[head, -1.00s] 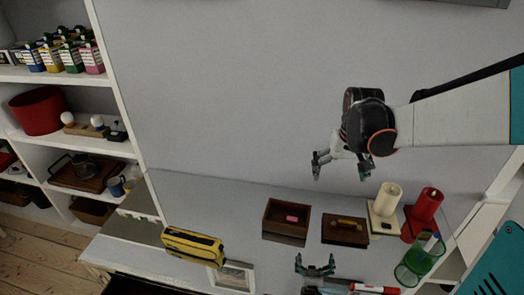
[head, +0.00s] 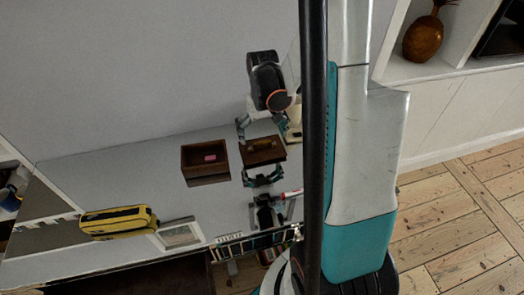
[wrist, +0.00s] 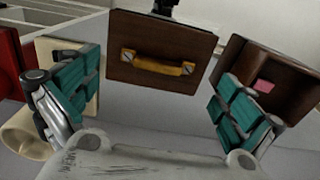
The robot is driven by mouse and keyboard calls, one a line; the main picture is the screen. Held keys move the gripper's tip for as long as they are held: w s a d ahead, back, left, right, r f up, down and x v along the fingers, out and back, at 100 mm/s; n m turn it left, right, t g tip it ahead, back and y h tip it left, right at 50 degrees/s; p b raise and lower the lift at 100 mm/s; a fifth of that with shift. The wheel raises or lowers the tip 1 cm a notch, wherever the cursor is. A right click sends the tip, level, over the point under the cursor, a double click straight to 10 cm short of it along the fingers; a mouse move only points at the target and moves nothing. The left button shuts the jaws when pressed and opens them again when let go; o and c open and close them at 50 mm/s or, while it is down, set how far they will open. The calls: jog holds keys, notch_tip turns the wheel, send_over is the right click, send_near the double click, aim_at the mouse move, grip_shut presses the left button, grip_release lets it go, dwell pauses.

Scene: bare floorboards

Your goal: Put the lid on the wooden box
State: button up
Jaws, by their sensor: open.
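The wooden box (head: 207,174) is dark brown, open at the top, with a small pink block (head: 210,157) inside. The lid (head: 272,156), a dark brown panel with a yellowish handle (head: 262,145), lies just right of the box on the shiny tabletop. My gripper (head: 265,127) is open above the lid, fingers pointing down. In the wrist view the lid (wrist: 128,46) is centred beyond the spread fingers, its handle (wrist: 157,65) between them and apart from them. The box (wrist: 290,66) shows at right, partly behind a finger.
A yellow case (head: 118,219) and a picture frame (head: 180,236) are at the table's left and front. A cream candle stand (wrist: 50,60) and a red object (wrist: 12,62) are beside the lid. My arm hides the table's right side in the head view.

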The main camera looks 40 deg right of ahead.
aim_at(263, 142)
jog(key=f+b, duration=0.2)
jog(key=f, duration=0.1)
jog(key=f+b, duration=0.1)
jog(key=f, duration=0.1)
jog(key=shift+w+d+f, duration=0.1)
jog(key=shift+w+d, duration=0.1)
jog(key=shift+w, duration=0.15)
jog(key=shift+s, duration=0.1)
jog(key=c, duration=1.3)
jog(key=shift+o, duration=0.3)
